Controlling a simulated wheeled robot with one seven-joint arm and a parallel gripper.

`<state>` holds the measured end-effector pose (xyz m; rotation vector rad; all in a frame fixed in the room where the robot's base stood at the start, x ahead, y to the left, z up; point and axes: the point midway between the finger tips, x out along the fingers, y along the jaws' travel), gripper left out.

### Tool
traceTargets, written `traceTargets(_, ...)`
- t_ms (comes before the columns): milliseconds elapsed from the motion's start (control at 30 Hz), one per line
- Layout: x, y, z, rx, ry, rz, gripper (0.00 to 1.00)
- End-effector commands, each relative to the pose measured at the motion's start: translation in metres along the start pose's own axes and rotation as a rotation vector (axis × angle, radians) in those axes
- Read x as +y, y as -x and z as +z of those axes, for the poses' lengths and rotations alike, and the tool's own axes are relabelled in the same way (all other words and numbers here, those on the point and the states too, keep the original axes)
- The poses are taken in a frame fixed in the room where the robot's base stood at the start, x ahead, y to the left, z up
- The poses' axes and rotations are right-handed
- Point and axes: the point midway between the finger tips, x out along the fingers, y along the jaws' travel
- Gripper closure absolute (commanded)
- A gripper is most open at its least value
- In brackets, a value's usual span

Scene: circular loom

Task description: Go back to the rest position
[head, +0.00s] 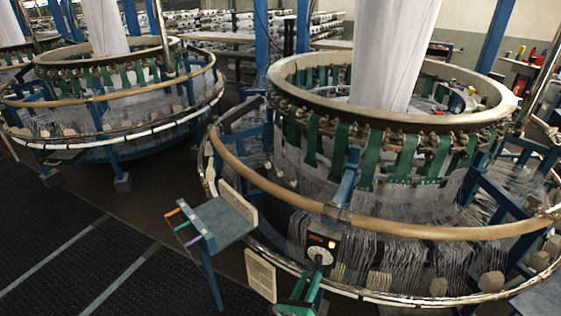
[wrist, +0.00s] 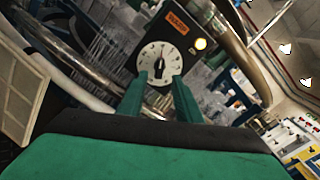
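My gripper (head: 308,282) is at the bottom middle of the head view, in front of the large right-hand circular loom (head: 300,200). Just past the fingertips is a dark control box (wrist: 168,35) with a white round dial (wrist: 158,63), an orange label and a lit lamp. The box also shows in the head view (head: 320,248). I cannot tell whether the fingertips touch it.
A small blue-grey table (head: 215,222) stands left of the gripper, close to the loom's ring. A pale panel (head: 261,274) hangs between them. Another circular loom (head: 110,100) stands at the back left. The dark matted floor (head: 75,250) at the left is clear.

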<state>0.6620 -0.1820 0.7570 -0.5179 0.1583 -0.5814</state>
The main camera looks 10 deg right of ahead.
Motion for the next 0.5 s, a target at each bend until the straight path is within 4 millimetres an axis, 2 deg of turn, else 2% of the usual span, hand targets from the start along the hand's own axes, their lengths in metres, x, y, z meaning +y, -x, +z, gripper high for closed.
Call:
traceTargets(67,0.0,0.005,-0.002,-0.004,0.022,0.003,0.69)
traceTargets(167,-0.003,0.023,-0.007,-0.021,0.104,0.01,0.69)
traceTargets(267,-0.009,0.055,-0.013,-0.055,0.255,0.024,0.69)
traceTargets(500,-0.027,0.145,-0.018,-0.167,0.706,0.059,0.69)
